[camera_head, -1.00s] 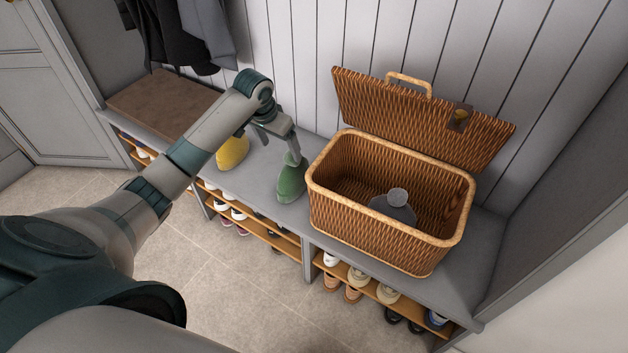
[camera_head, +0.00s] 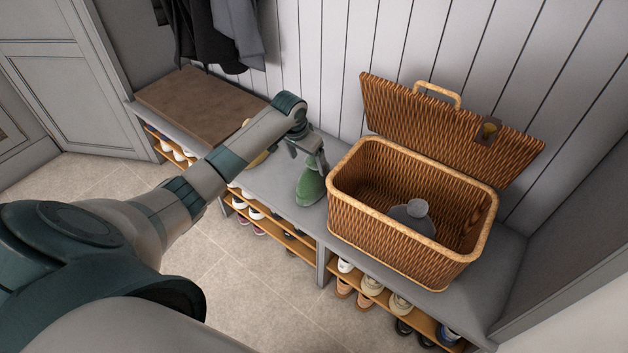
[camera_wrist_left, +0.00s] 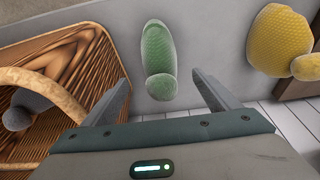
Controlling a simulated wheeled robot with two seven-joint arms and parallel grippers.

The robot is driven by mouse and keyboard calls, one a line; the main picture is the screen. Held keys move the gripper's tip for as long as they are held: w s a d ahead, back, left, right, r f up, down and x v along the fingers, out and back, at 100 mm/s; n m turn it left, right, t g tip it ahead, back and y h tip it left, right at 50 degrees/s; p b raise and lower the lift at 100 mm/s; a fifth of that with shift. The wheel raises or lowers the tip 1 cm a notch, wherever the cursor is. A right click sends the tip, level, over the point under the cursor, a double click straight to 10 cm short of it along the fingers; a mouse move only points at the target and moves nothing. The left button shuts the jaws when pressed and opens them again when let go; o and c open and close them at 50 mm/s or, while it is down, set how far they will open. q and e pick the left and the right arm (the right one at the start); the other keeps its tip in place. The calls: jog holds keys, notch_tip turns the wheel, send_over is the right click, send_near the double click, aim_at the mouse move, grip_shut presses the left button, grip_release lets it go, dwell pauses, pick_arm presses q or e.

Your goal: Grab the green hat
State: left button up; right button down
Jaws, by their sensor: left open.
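In the left wrist view the green hat (camera_wrist_left: 158,62) shows ahead, between the two spread fingers of my left gripper (camera_wrist_left: 166,95). The gripper is open, with a gap on each side of the hat. My right gripper is not in view.
The open wicker basket (camera_head: 390,228) stands close right of the hat with a grey hat (camera_head: 413,216) inside. Shoes fill the shelves below the bench (camera_head: 270,188).

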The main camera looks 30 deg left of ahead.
aim_at(310, 168)
pick_arm(q)
jog(key=x, duration=0.4)
jog(key=shift+w+f, duration=0.15)
jog(key=shift+f, duration=0.2)
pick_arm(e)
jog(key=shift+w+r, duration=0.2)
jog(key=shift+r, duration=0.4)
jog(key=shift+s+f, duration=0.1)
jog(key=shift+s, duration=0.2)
pick_arm(q)
jog(key=shift+w+f, duration=0.15)
jog(key=shift+f, duration=0.4)
jog(key=x, duration=0.3)
jog(key=shift+b, duration=0.35)
jog(key=shift+w+f, duration=0.2)
jog(key=shift+f, duration=0.3)
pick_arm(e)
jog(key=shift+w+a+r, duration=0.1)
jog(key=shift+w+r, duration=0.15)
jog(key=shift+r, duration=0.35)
pick_arm(q)
jog(key=c, duration=1.2)
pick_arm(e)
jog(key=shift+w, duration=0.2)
